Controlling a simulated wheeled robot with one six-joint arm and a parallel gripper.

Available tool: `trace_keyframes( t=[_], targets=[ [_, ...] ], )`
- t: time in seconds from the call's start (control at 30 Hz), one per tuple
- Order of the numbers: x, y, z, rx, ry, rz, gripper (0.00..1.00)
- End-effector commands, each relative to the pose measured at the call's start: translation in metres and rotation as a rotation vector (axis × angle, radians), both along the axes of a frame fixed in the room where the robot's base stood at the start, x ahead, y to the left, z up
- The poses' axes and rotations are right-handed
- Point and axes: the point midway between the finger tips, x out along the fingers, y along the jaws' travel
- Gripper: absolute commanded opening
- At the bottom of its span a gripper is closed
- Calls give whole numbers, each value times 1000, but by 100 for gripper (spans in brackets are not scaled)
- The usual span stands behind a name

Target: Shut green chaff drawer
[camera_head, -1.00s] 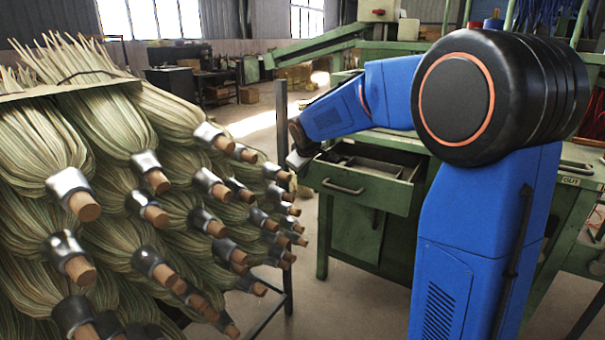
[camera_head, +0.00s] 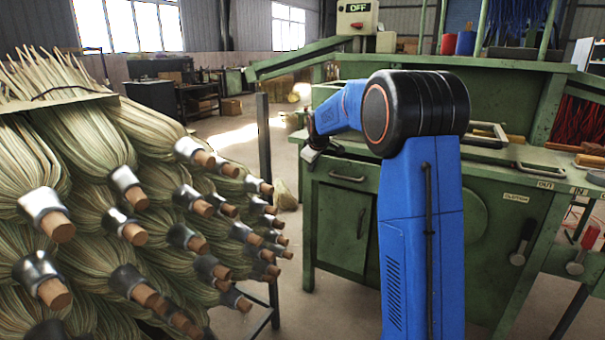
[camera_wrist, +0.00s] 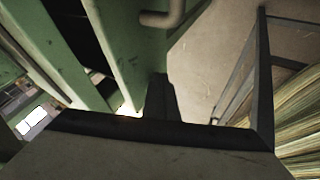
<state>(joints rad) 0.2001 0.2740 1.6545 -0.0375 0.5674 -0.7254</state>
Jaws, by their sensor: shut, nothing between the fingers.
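The green chaff drawer (camera_head: 335,167) is in the workbench, left of my blue arm in the head view. Its front looks nearly flush with the cabinet, and its inside no longer shows there. Its bar handle (camera_head: 347,178) is also in the wrist view (camera_wrist: 165,18). A dark gap lies behind the green front (camera_wrist: 125,55) in the wrist view; I cannot tell if the drawer is fully shut. My gripper (camera_head: 311,156) is shut and empty at the drawer's upper left corner. Its dark fingers (camera_wrist: 160,98) are close to the front; contact is unclear.
A rack of broom heads (camera_head: 100,200) fills the left, with a dark metal post (camera_head: 264,140) near my gripper. A lower cabinet door (camera_head: 341,225) is under the drawer. Bare floor (camera_head: 292,240) lies between rack and bench.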

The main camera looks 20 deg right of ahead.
Motion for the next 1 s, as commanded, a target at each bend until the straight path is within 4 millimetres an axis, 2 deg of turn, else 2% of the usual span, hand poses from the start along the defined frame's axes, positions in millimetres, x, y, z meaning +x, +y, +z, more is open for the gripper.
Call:
trace_keyframes(
  t=[0.13,0.4,1.0],
  targets=[
    [18,-24,-1,-1,0,-2,0],
    [36,-46,0,0,1,-1,0],
    [41,-53,2,-4,-6,-2,0]
  ],
)
